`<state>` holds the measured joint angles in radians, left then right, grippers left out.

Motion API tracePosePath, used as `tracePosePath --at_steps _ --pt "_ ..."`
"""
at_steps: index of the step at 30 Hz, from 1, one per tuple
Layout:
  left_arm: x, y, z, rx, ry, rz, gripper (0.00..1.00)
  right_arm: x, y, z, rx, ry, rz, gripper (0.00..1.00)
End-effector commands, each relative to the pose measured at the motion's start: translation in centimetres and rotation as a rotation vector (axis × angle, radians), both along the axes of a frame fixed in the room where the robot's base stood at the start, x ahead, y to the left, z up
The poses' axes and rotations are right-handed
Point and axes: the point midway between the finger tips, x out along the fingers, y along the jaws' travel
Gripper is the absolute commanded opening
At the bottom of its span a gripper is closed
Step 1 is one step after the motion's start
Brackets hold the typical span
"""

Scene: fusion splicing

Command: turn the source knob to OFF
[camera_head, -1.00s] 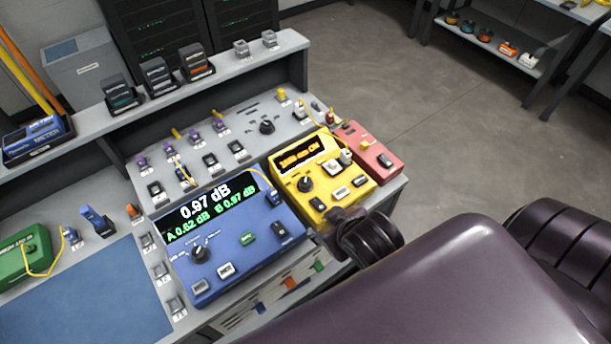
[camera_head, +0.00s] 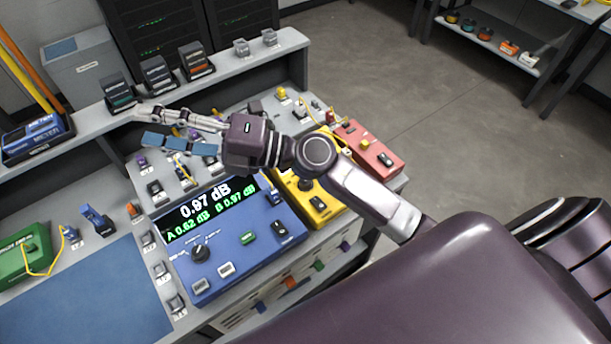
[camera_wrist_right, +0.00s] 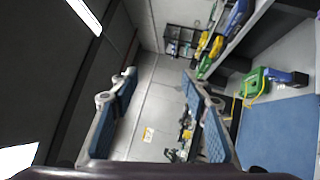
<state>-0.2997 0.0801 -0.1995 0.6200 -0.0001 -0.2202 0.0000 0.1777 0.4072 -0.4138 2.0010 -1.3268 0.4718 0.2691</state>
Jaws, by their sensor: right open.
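The yellow source unit (camera_head: 322,210) stands on the bench, right of the blue meter. My right arm crosses over it and hides its display and part of its top. Its black knob (camera_head: 306,184) shows just below the arm; its pointer setting cannot be read. My right gripper (camera_head: 143,127) is open and empty, reaching left past the source, above the bench near the back shelf. In the right wrist view its two blue-padded fingers (camera_wrist_right: 158,85) are spread wide with nothing between them. My left gripper is not in view.
The blue meter (camera_head: 262,228) reads 0.97 dB and has its own black knob (camera_head: 200,252). A red box (camera_head: 372,150) sits right of the source. Several dark holders stand on the back shelf (camera_head: 85,122). A blue mat (camera_head: 85,290) lies clear at left.

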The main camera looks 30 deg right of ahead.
Motion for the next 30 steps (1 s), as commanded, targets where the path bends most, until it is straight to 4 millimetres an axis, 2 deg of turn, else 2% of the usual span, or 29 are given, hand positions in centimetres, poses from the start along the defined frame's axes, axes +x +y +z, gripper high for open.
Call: tracePosePath --at_steps 2,4,8,9,11,12,14,15,18,22,25,30 --pt "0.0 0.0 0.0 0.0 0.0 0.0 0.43 -0.8 1.6 -2.9 -0.186 -0.047 0.101 0.43" --pt "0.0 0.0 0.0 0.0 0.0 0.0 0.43 -1.5 2.1 -6.3 -0.358 -0.068 0.183 0.43" --pt "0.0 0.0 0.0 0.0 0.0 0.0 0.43 -1.8 0.3 -13.0 -0.69 -0.059 0.306 0.43" --pt "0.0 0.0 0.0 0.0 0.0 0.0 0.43 -1.7 -1.0 -15.0 -0.793 -0.043 0.336 0.43" --pt "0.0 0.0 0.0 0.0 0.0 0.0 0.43 -1.3 -3.6 -17.7 -0.951 -0.011 0.371 0.43" --pt "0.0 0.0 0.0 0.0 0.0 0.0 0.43 -1.1 -5.7 -19.4 -1.056 0.02 0.39 0.43" --pt "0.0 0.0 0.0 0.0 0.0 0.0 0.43 -0.7 -9.3 -21.4 -1.209 0.078 0.409 0.43" --pt "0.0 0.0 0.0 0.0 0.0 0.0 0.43 -0.4 -11.8 -22.4 -1.304 0.121 0.415 0.43" --pt "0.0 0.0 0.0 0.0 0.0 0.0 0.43 0.0 -17.9 -23.6 -1.51 0.241 0.416 0.43" --pt "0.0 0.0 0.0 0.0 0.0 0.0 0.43 0.1 -23.8 -23.5 -1.685 0.375 0.397 0.43" --pt "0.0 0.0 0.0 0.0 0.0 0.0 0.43 -0.1 -26.2 -23.3 -1.752 0.436 0.387 0.43" --pt "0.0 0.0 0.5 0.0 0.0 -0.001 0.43 -0.3 -27.0 -24.2 -1.776 0.466 0.387 0.43"
